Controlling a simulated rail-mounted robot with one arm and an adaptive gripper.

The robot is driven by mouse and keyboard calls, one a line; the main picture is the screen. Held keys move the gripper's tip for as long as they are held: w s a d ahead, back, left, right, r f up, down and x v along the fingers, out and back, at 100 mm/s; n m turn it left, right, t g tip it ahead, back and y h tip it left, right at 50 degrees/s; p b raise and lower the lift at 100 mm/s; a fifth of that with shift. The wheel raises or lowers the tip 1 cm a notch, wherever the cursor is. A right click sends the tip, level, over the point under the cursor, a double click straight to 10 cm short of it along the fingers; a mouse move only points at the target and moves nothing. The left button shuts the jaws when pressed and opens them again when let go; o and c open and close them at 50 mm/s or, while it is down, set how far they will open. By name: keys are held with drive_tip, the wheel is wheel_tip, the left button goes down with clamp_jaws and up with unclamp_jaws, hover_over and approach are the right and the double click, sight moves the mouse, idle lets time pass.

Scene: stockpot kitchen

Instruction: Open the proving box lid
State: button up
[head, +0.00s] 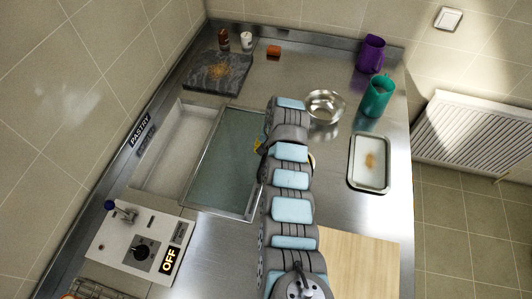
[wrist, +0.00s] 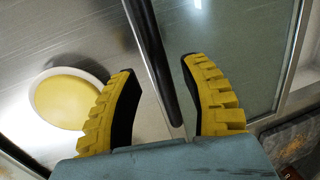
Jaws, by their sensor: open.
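The proving box lid (head: 226,150) is a greenish glass panel in a metal frame, set in the steel counter. Left of it is a pale open recess (head: 170,150). In the wrist view the lid's glass (wrist: 235,35) fills the upper right, and a dark bar handle (wrist: 150,50) runs along its edge. My gripper (wrist: 160,68) is open, with yellow-ridged fingers on either side of the bar. No contact with the bar is visible. In the head view my arm hides most of the gripper and the lid's right edge.
A round white dish with yellow inside (wrist: 72,98) is beside the left finger. A steel bowl (head: 325,106), teal jug (head: 377,95), purple jug (head: 371,53) and tray (head: 369,163) stand right. A control box (head: 140,245) reading OFF is front left; a dark slab (head: 218,72) lies behind.

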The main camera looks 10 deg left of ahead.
wheel_tip(320, 180, up, 10)
drive_tip(key=d, duration=0.2)
drive_tip(key=shift+s, duration=0.15)
idle(0.6)
